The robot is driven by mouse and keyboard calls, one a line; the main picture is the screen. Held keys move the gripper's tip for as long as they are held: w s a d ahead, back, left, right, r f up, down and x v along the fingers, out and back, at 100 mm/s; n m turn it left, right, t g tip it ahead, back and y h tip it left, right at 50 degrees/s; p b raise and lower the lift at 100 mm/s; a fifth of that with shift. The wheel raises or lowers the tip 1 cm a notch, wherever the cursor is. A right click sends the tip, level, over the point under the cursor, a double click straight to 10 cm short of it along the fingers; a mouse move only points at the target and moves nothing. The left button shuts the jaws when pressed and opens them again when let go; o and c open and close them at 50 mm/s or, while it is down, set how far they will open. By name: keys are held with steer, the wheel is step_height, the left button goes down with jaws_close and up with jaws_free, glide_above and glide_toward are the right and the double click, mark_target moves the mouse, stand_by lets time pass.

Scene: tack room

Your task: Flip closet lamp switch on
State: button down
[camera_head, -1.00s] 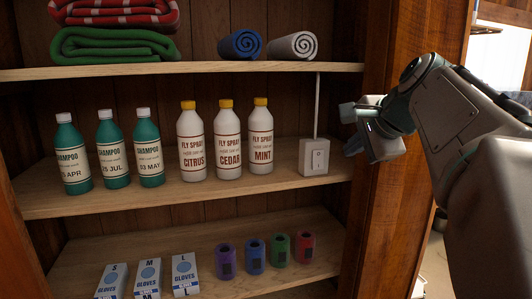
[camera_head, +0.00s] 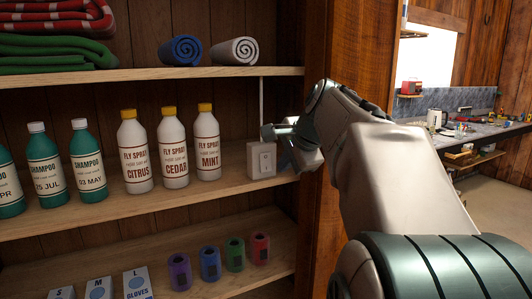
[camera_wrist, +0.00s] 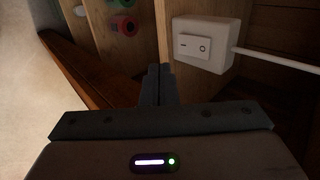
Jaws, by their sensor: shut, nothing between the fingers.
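The closet lamp switch is a pale box (camera_head: 262,161) with a white rocker, at the right end of the middle shelf. A cable rises from it. In the wrist view the switch box (camera_wrist: 222,62) is close, and its rocker (camera_wrist: 193,46) bears a line mark at left and a circle at right, the cable side. I cannot tell which side is pressed. My gripper (camera_head: 273,134) is just right of and in front of the box, covering its upper right edge. In the wrist view my gripper (camera_wrist: 160,70) is shut and empty, with its fingertips beside the box, seemingly apart from it.
Fly spray bottles (camera_head: 172,150) stand left of the switch, with shampoo bottles (camera_head: 88,158) farther left. A wooden post (camera_head: 343,60) rises to the right. Coloured rolls (camera_head: 210,262) and glove boxes (camera_head: 135,284) are on the lower shelf. Rolled cloths (camera_head: 181,50) lie above.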

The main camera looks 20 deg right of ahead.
mark_target(266, 163)
steer(key=shift+w+a+f+p, duration=0.1)
steer(key=shift+w+f+p, duration=0.3)
steer(key=shift+w, duration=0.65)
steer(key=shift+w+f+p, duration=0.1)
steer(key=shift+w+f, duration=0.5)
steer(key=shift+w, duration=0.5)
steer(key=shift+w+a+f+p, duration=0.15)
steer(key=shift+w+f, duration=0.35)
steer(key=shift+w, duration=0.55)
steer(key=shift+d, duration=0.1)
